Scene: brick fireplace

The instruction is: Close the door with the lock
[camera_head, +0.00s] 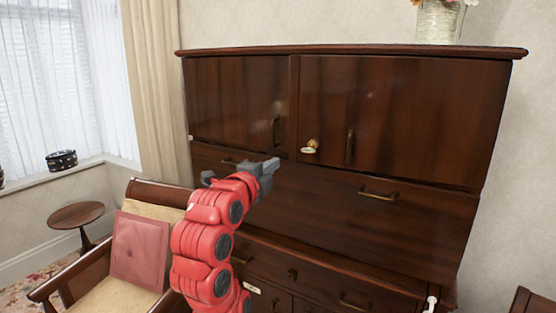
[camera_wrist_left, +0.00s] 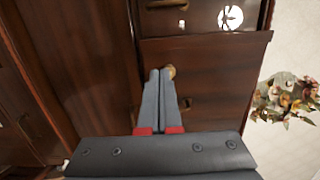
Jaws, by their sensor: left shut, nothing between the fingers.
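A dark wooden cabinet (camera_head: 330,205) fills the right half of the head view. Its upper part has a left door (camera_head: 232,95) and a right door (camera_head: 430,115), each with an upright handle. A brass lock (camera_head: 313,144) with a pale piece at it sits low on the right door, near the middle seam. Both doors look roughly flush; I cannot tell if one is slightly ajar. My left gripper (camera_head: 270,166) is in front of the cabinet, below and left of the lock.
A wooden armchair (camera_head: 72,271) with a pink cushion (camera_head: 140,246) stands at the left, beside a small round table (camera_head: 77,215). A flower vase (camera_head: 437,22) stands on the cabinet top. A wide drawer front with a brass handle (camera_head: 378,193) lies below the doors.

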